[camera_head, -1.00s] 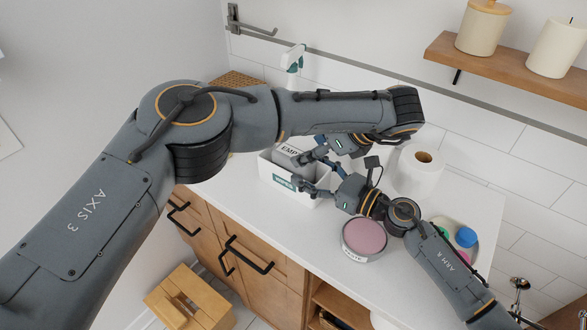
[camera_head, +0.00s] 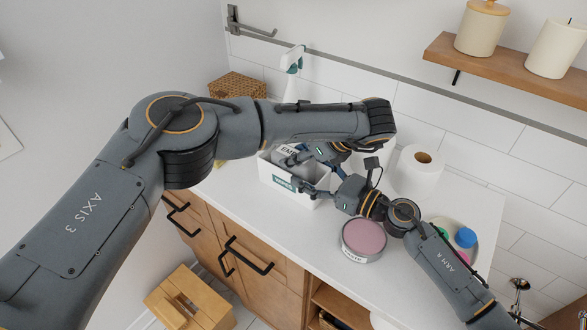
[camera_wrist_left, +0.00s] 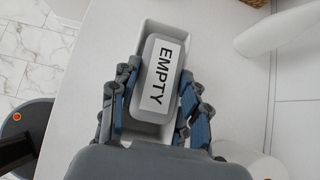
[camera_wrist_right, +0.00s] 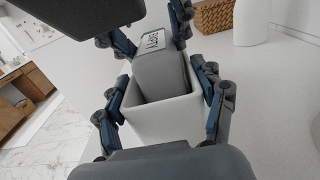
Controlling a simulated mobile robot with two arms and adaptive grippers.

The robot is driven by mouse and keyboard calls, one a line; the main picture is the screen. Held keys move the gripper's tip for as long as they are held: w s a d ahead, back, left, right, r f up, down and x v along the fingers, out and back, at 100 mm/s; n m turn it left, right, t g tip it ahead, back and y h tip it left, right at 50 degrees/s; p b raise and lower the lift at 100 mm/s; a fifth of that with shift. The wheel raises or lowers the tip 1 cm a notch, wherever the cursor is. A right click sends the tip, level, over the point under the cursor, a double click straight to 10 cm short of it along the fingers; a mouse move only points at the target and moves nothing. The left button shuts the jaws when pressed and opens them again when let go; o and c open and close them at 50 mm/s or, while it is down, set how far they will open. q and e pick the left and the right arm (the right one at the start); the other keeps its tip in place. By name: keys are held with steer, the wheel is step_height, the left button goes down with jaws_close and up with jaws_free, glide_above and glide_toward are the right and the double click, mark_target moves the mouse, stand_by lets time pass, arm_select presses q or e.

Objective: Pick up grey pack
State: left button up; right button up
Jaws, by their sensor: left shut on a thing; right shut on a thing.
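The grey pack (camera_head: 289,150), with a white label reading EMPTY, is partly inside a white bin (camera_head: 268,173). In the left wrist view my left gripper (camera_wrist_left: 155,80) has its fingers on both sides of the pack (camera_wrist_left: 161,72) and is shut on it. In the right wrist view the pack (camera_wrist_right: 160,75) leans in the bin's opening, its lower part hidden by the bin wall. My right gripper (camera_wrist_right: 165,88) is shut on the white bin (camera_wrist_right: 165,122), its fingers at either side of it. In the head view my left arm partly hides the pack.
A toilet roll (camera_head: 420,170), a round pink-topped tin (camera_head: 364,238) and a tray with coloured items (camera_head: 462,240) stand on the counter right of the bin. A wicker box (camera_head: 237,86) and white spray bottle (camera_head: 293,62) are behind. A wooden stool (camera_head: 187,300) stands below.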

arm_select(q)
steer(key=shift+r, duration=0.1)
step_height(320, 180, up, 10)
stand_by(0.4)
arm_select(e)
steer(key=o, duration=1.3)
steer(key=shift+o, duration=0.2)
